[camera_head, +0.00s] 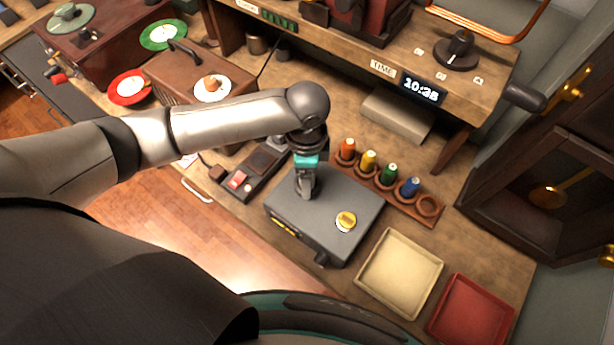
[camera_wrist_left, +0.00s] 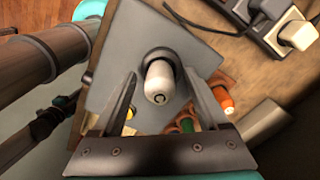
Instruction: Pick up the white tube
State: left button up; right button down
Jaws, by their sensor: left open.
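The white tube (camera_wrist_left: 160,80) stands in a dark round socket on the grey box (camera_wrist_left: 130,45), with its rounded end facing the left wrist camera. My left gripper (camera_wrist_left: 161,75) is open, with one finger on each side of the tube. Gaps show between the tube and both fingers. In the head view my left gripper (camera_head: 306,188) is low over the far left part of the grey box (camera_head: 290,215) and hides the tube. My right gripper is not in view.
A yellow knob (camera_head: 346,220) sits on the box. A wooden rack (camera_head: 400,200) with orange, yellow, green and blue tubes stands to the right. A cream tray (camera_head: 365,281) and red tray (camera_head: 440,318) are nearer. A power strip (camera_head: 258,172) lies left.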

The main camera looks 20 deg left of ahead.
pick_arm(q)
jog(key=shift+f, duration=0.25)
jog(key=c, duration=1.1)
jog(key=shift+r, duration=0.1)
